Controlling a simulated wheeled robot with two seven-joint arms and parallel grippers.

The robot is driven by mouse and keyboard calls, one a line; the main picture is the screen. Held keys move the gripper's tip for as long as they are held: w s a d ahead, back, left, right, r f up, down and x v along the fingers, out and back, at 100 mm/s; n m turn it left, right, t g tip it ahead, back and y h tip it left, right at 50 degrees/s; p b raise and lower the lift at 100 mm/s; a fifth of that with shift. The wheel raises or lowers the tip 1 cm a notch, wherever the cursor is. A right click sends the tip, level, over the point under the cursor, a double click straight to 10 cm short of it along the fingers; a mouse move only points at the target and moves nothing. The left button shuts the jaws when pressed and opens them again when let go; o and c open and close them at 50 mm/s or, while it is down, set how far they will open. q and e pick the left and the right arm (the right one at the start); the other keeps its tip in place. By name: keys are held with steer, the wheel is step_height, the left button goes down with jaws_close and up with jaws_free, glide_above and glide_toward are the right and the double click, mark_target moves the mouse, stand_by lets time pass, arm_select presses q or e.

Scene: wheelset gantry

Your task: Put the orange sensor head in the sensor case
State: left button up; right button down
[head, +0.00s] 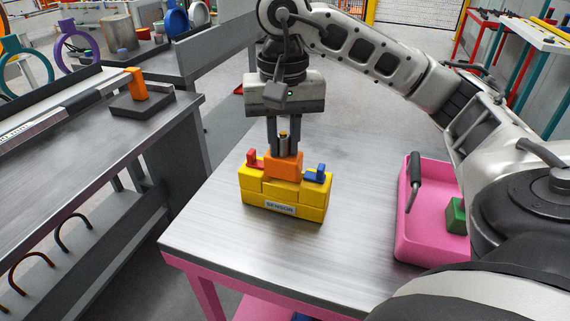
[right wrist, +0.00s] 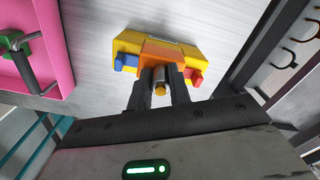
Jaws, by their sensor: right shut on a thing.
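The orange sensor head (head: 284,165) is between the fingers of my right gripper (head: 284,150), which is shut on it. It sits at the middle of the yellow sensor case (head: 282,199), between a red piece (head: 254,160) and a blue piece (head: 315,175). The case carries a "SENSOR" label and stands on the metal table. In the right wrist view the orange head (right wrist: 160,56) shows between the fingers, against the yellow case (right wrist: 165,42). I cannot tell whether its underside is fully seated. My left gripper is not in view.
A pink tray (head: 402,230) with a green block (head: 456,215) and a dark handle stands at the table's right. The tabletop (head: 225,230) around the case is clear. A grey bench (head: 100,160) at the left carries another orange piece (head: 136,82) on a dark base.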

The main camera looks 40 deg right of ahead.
mark_target(285, 159)
steer(key=shift+w+d+f, duration=0.3)
steer(key=shift+d+f, duration=0.05)
steer(key=shift+f, duration=0.15)
steer(key=shift+w+d+f, duration=0.3)
steer(key=shift+d+f, duration=0.05)
steer(key=shift+f, duration=0.15)
steer(key=f, duration=0.3)
steer(key=shift+w+d+f+p, duration=0.1)
steer(key=shift+w+d+p, duration=0.1)
steer(key=shift+p, duration=0.15)
steer(key=shift+f, duration=0.2)
steer(key=shift+f, duration=0.2)
steer(key=c, duration=1.3)
jaws_free()
steer(key=shift+r, duration=0.1)
